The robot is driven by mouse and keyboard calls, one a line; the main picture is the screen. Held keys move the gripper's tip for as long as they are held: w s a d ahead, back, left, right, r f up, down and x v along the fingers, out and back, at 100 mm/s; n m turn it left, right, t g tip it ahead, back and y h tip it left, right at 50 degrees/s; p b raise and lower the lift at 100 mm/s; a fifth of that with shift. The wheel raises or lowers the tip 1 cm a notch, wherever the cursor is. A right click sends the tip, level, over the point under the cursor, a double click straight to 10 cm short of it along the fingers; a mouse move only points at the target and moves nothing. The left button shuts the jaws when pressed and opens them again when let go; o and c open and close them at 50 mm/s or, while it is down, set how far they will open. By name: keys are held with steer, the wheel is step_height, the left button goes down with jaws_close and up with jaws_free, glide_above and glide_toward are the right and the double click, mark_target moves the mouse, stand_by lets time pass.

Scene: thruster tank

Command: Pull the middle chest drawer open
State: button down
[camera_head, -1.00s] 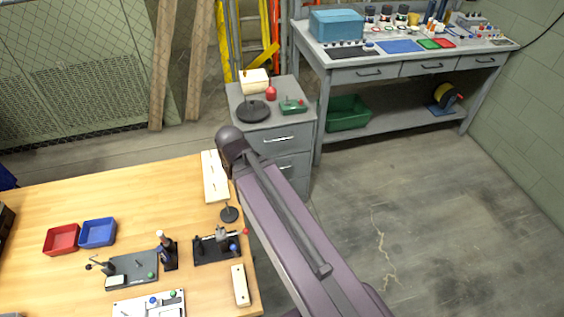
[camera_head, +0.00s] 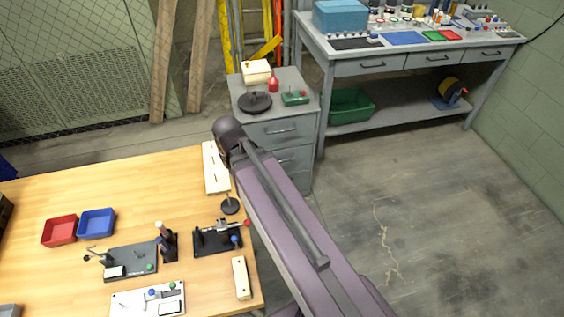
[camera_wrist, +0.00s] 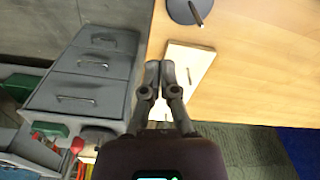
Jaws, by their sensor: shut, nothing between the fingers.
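The grey drawer chest (camera_head: 252,131) stands behind the wooden table's right corner, partly covered by my arm in the head view. My gripper (camera_wrist: 160,69) is shut and empty, to the right of the chest in the wrist view and apart from the handle. The head view does not show my fingers.
The wooden table (camera_head: 110,187) holds a cream board (camera_head: 214,167), trays and small fixtures near the chest. A grey workbench (camera_head: 392,66) stands right of the chest. Several items sit on the chest top. The concrete floor (camera_head: 400,175) in front of the workbench is clear.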

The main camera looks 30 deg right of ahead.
steer(key=w+d+f+m+t+b, duration=0.1)
steer(key=w+d+f+t+b, duration=0.1)
steer(key=w+d+f+b, duration=0.7)
steer(key=w+d+f+t+b, duration=0.1)
steer(key=w+d+f+b, duration=0.55)
steer(key=f+b, duration=0.45)
steer(key=m+t+h+b, duration=0.2)
steer(key=t+b, duration=0.1)
steer(key=b, duration=1.3)
glide_toward(281, 159)
steer(key=shift+v, duration=1.9)
steer(key=shift+s+d+f, duration=0.1)
steer(key=shift+s+d, duration=0.05)
steer(key=shift+f, duration=0.2)
steer(key=b+x, duration=0.7)
steer(key=x, duration=0.2)
steer(key=shift+w+f+b, duration=0.2)
steer(key=shift+w+b, duration=0.1)
steer(key=shift+b, duration=0.1)
